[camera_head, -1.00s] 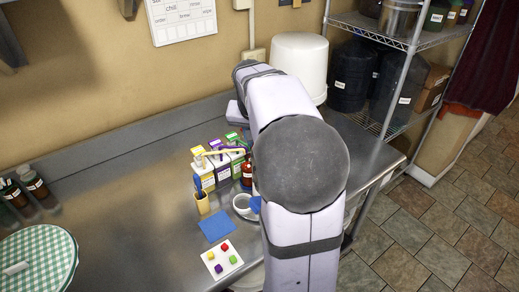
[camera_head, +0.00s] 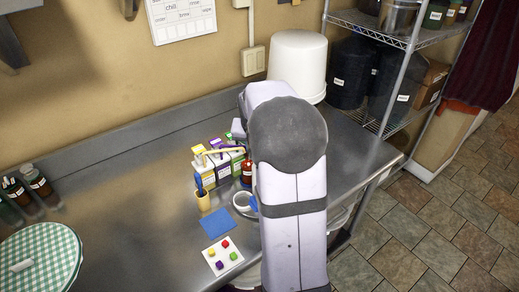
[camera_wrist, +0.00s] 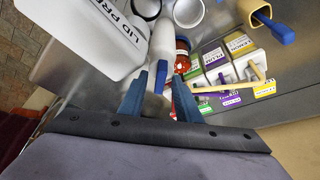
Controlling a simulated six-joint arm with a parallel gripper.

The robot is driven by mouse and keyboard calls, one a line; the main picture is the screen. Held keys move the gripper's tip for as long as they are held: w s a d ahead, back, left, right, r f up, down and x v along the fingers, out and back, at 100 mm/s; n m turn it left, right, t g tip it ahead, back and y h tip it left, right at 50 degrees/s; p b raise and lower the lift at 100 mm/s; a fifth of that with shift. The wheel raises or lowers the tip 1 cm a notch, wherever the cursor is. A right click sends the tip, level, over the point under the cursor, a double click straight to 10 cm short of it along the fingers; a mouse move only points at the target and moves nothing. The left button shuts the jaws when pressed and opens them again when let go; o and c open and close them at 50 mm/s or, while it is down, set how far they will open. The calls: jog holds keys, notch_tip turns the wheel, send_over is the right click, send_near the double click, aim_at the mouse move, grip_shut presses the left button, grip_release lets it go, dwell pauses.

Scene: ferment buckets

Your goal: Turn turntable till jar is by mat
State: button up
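A blue square mat (camera_head: 216,221) lies flat on the steel counter. A red-brown jar with a white label (camera_head: 246,172) stands farther back, beside the cartons; it also shows in the wrist view (camera_wrist: 181,62), partly behind a finger. I cannot clearly make out a turntable; my arm hides part of the counter. My gripper (camera_wrist: 158,88) has its two blue fingers spread, pointing at a white upright cylinder (camera_wrist: 163,40). A blue piece (camera_wrist: 160,76) shows between the fingers; I cannot tell whether they touch it.
Several labelled cartons (camera_head: 216,163) and a yellow cup with a blue-handled tool (camera_head: 203,200) stand behind the mat. A white tile with coloured cubes (camera_head: 222,257) lies in front. A white "LID PR" container (camera_wrist: 85,35) is close to my gripper. The counter's left middle is clear.

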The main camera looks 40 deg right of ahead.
grip_shut()
jog(key=shift+n, duration=0.5)
jog(key=shift+s+d+n+t+y, duration=0.1)
jog(key=shift+n+t+y, duration=0.2)
jog(key=shift+n, duration=0.5)
jog(key=shift+d+n+t+y, duration=0.1)
jog(key=shift+n+y, duration=0.3)
jog(key=shift+n, duration=0.4)
jog(key=shift+d+f+n+t+y+b, duration=0.15)
jog(key=shift+n+y+b, duration=0.55)
jog(key=shift+n, duration=0.75)
jog(key=shift+r+n+t+y+b, duration=0.15)
jog(key=shift+n+y+b, duration=0.25)
jog(key=shift+n+b, duration=0.8)
jog(key=shift+d+n+y, duration=0.1)
jog(key=shift+n+y, duration=0.6)
jog(key=shift+n, duration=1.45)
jog(key=shift+d+n+g+y, duration=0.1)
jog(key=shift+n+g+y, duration=0.45)
jog(key=shift+n, duration=1.55)
